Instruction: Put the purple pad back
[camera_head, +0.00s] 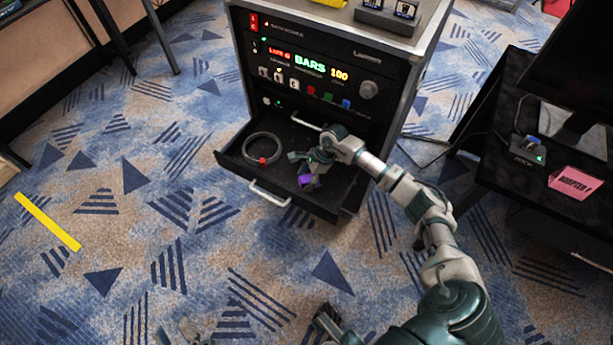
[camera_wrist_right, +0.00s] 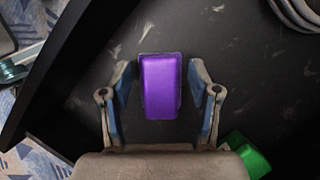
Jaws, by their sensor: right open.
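The purple pad (camera_head: 305,181) lies in the open black drawer (camera_head: 325,205) of the equipment rack. In the right wrist view the pad (camera_wrist_right: 160,86) lies flat on the scuffed drawer floor, between the two fingers of my right gripper (camera_wrist_right: 160,75). The fingers are open, with a gap on each side of the pad. In the head view my right gripper (camera_head: 303,170) reaches down into the drawer and partly covers the pad. My left gripper (camera_head: 190,332) shows only in part at the bottom edge; its fingers are not clear.
A coiled cable (camera_head: 247,144) with a red piece lies in the drawer's left part. A green block (camera_wrist_right: 247,153) shows beside my right gripper. A black desk (camera_head: 500,150) with a pink note (camera_head: 574,184) stands at right. Yellow tape (camera_head: 48,222) marks the open carpet at left.

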